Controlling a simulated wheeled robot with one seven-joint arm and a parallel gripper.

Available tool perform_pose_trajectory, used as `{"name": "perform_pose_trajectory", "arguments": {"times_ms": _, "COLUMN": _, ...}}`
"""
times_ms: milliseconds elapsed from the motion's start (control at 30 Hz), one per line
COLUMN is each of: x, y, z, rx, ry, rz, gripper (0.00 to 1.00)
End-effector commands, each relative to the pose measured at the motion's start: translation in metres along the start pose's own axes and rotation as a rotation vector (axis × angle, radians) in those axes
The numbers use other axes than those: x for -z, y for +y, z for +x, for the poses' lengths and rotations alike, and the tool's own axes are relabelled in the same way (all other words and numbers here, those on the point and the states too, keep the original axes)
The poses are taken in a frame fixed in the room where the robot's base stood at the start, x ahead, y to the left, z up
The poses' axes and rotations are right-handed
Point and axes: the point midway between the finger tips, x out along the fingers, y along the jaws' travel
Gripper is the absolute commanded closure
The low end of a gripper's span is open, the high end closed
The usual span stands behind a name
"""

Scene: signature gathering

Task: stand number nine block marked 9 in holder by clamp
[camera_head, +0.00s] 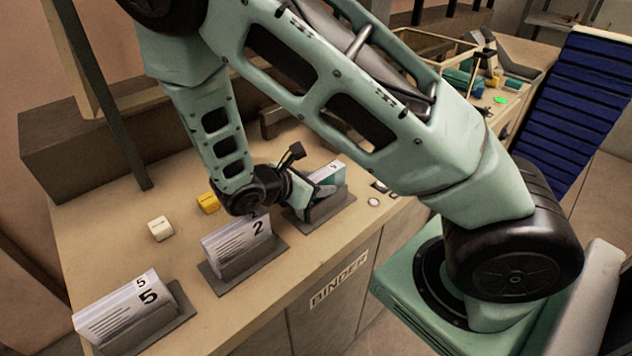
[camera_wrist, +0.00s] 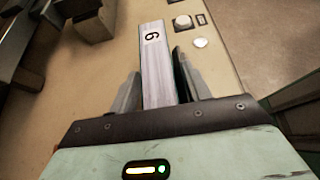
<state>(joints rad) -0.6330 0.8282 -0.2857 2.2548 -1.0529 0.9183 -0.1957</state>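The number nine block (camera_wrist: 157,72) is a tall pale slab between the fingers of my gripper (camera_wrist: 160,85) in the wrist view. Its turned digit reads like a 6 or a 9 there. Both fingers lie close along its sides, and my gripper looks shut on it. In the head view the block (camera_head: 328,173) shows a white top edge beside my gripper (camera_head: 318,192), over a grey holder (camera_head: 335,213) at the right end of the row. The fingers hide the block's lower edge, so I cannot tell whether it rests in the holder.
Holders with blocks marked 2 (camera_head: 236,242) and 5 (camera_head: 122,312) stand to the left on the counter (camera_head: 85,235). A white cube (camera_head: 160,228) and a yellow cube (camera_head: 208,202) lie behind them. A round white button (camera_head: 374,202) is near the right edge.

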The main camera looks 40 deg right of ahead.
Motion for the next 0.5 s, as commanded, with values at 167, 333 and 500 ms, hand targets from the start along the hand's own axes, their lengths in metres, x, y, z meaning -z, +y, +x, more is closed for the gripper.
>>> {"name": "perform_pose_trajectory", "arguments": {"times_ms": 167, "x": 0.0, "y": 0.0, "z": 0.0, "rx": 0.0, "ry": 0.0, "rz": 0.0, "gripper": 0.51}}
{"name": "perform_pose_trajectory", "arguments": {"times_ms": 333, "x": -0.004, "y": 0.0, "z": -0.002, "rx": 0.0, "ry": 0.0, "rz": 0.0, "gripper": 0.51}}
{"name": "perform_pose_trajectory", "arguments": {"times_ms": 500, "x": -0.001, "y": 0.002, "z": -0.023, "rx": -0.006, "ry": 0.003, "rz": 0.003, "gripper": 0.51}}
